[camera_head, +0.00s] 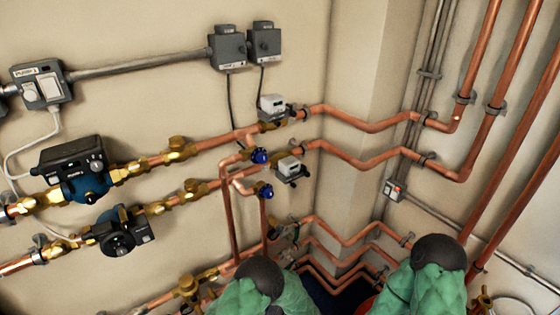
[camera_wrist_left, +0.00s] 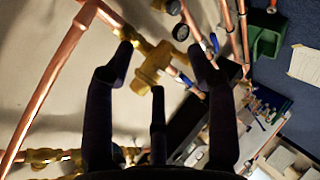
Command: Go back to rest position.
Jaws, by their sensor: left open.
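In the head view, my two green-covered arms rise from the bottom edge, one at the bottom centre and one at the bottom right. Neither gripper can be made out there. The right gripper is out of sight.
Copper pipes (camera_head: 365,125) run along the wall and into the corner. Pumps (camera_head: 75,170) and (camera_head: 122,232) sit on the left. A red-and-white switch box (camera_head: 393,190) is in the corner. The wrist view shows a green bin (camera_wrist_left: 265,32) and a paper sheet (camera_wrist_left: 304,66) on the blue floor.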

